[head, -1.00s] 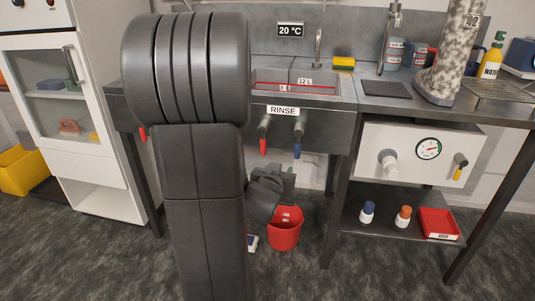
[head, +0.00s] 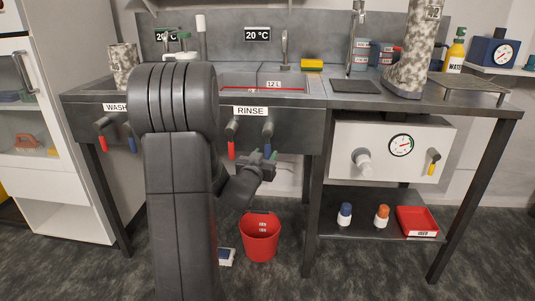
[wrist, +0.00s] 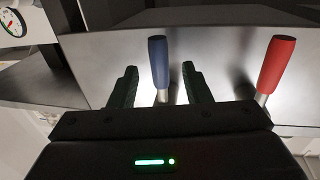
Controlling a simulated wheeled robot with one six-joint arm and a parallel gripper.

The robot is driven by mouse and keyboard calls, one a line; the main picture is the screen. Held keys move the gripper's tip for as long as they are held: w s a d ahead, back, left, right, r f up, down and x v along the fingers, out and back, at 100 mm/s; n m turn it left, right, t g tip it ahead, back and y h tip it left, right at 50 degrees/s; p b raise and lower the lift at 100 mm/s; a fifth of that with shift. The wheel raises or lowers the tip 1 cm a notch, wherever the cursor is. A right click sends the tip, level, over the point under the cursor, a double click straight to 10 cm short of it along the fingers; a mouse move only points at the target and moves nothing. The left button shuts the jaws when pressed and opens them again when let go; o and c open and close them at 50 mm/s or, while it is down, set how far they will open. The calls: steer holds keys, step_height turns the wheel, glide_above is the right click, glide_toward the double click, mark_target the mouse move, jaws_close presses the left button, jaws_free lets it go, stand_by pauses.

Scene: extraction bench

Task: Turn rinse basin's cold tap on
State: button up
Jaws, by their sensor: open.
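The rinse basin (head: 315,90) is set in the bench behind its RINSE label (head: 250,111). Its blue-handled cold tap (head: 267,133) hangs down from the front panel, right of the red-handled tap (head: 231,149). My gripper (head: 264,156) is at the lower end of the blue handle and partly hides it. In the wrist view, the blue handle (wrist: 158,60) stands between the two open fingers (wrist: 160,82), with a gap to each side. The red handle (wrist: 277,66) is outside the fingers, to the right.
A red bucket (head: 260,238) stands on the floor below. A white box with a gauge (head: 401,145) is under the bench to the right.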

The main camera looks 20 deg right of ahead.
mark_target(266, 153)
steer(key=shift+x, duration=1.75)
jaws_close()
